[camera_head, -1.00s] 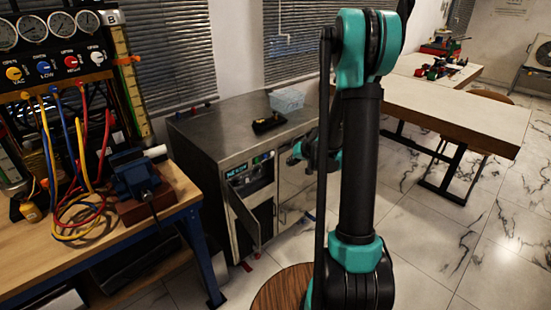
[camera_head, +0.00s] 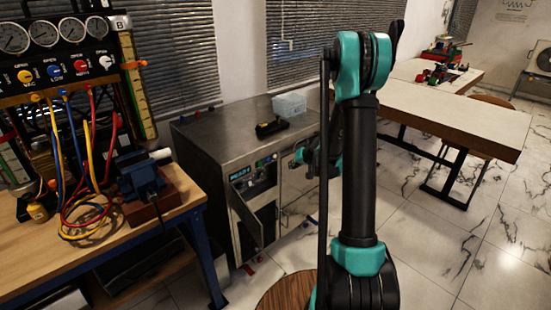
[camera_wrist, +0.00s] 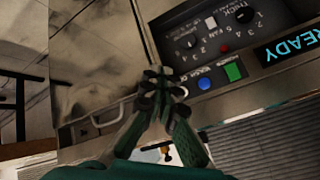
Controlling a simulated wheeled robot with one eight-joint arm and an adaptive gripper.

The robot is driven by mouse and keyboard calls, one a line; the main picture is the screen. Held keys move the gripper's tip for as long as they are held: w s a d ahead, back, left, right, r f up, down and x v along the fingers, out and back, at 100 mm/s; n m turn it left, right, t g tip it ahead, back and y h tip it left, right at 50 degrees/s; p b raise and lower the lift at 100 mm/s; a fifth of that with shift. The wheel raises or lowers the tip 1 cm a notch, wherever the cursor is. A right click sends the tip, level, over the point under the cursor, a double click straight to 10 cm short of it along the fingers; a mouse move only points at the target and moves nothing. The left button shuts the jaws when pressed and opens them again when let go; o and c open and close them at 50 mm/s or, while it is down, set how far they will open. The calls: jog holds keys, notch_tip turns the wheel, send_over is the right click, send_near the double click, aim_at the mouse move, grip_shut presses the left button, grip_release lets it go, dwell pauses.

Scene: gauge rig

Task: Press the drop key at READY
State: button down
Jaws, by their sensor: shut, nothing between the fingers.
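The control panel (camera_wrist: 215,50) of the metal cabinet shows in the wrist view, rotated. Its lit display (camera_wrist: 288,47) reads READY. The small labels are too blurred to tell which is the drop key. In the head view, the display (camera_head: 240,175) is on the cabinet front. My gripper (camera_wrist: 162,80) is shut and empty, its tips left of the blue key in the picture. Contact with the panel cannot be told. In the head view, my gripper (camera_head: 303,155) is partly hidden.
The cabinet (camera_head: 215,130) has a lower door (camera_head: 245,220) hanging open. A black device (camera_head: 271,127) and a pale blue box (camera_head: 289,104) stand on top. A workbench (camera_head: 120,245) with gauges, hoses and a vise (camera_head: 138,178) is left. A white table (camera_head: 440,105) stands right.

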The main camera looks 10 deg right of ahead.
jog(key=w+a, duration=0.4)
jog(key=w, duration=0.1)
jog(key=shift+w, duration=0.35)
jog(key=shift+a, duration=0.1)
dwell(1.2)
jog(key=shift+w+a, duration=0.2)
jog(key=shift+w, duration=0.15)
jog(key=shift+w+a, duration=0.2)
jog(key=shift+w, duration=0.1)
dwell(0.7)
jog(key=shift+s+d, duration=0.1)
dwell(0.3)
jog(key=shift+s+d, duration=0.35)
jog(key=shift+s, duration=0.2)
jog(key=shift+s+d, duration=0.75)
jog(key=shift+s, duration=0.3)
jog(key=shift+s+d, duration=0.7)
jog(key=shift+s, duration=0.3)
